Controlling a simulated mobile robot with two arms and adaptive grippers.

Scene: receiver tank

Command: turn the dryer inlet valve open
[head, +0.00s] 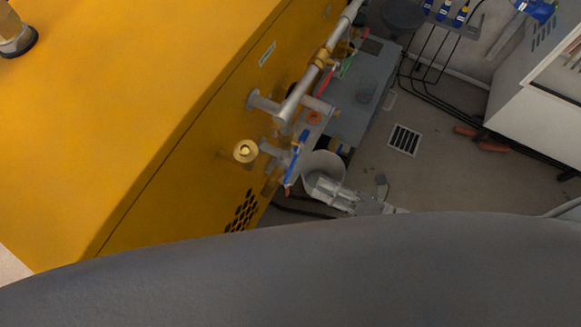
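The yellow machine housing (150,90) fills the left of the head view, with a grey pipe (300,95) along its right side. A lever with a long blue handle (297,158) sits below the pipe's near end. A red handle (327,81) and a green handle (347,66) show further up along the pipe. I cannot read which is the dryer inlet valve. My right gripper (326,188) is low, right of the blue handle and apart from it in the picture, overlapping a grey bucket. Its finger opening is too small to tell. My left gripper is out of view.
The grey bucket (322,165) stands beside the housing. A round brass fitting (245,151) sticks out left of the blue handle. A grey box (362,100) lies behind the pipe. A floor drain (404,140), black hoses and a white cabinet (535,110) are at right.

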